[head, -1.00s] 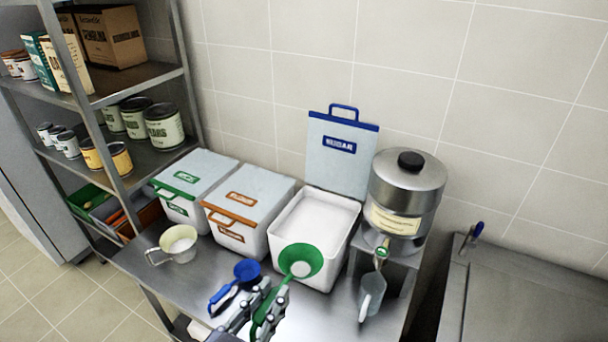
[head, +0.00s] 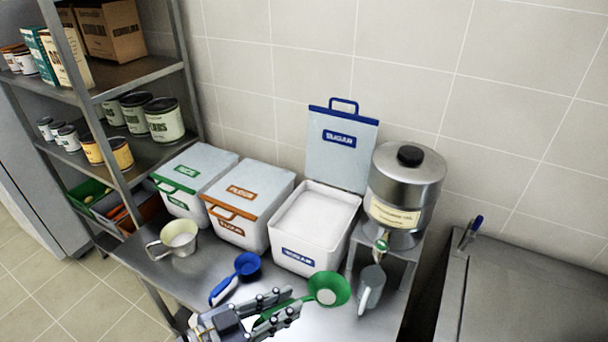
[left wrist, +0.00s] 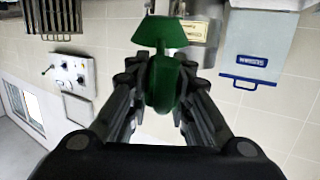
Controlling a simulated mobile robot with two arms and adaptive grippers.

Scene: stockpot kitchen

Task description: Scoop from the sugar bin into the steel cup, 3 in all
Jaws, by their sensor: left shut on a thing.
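My left gripper (head: 284,303) is shut on the green scoop (head: 341,284), in front of the sugar bin. The scoop's bowl holds something white. In the left wrist view the green scoop (left wrist: 165,80) sits between the fingers (left wrist: 163,85). The sugar bin (head: 298,261) is white, with its lid (head: 341,158) standing up behind it and white sugar (head: 316,215) inside. The steel cup (head: 165,250), with a side handle, stands at the counter's left and has white contents. My right gripper is in neither view.
A blue scoop (head: 247,266) lies on the counter left of the green one. Closed flour (head: 240,232) and rice (head: 181,204) bins stand left of the sugar bin. A metal dispenser (head: 405,190) and grey jug (head: 372,281) are at the right. A shelf stands left.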

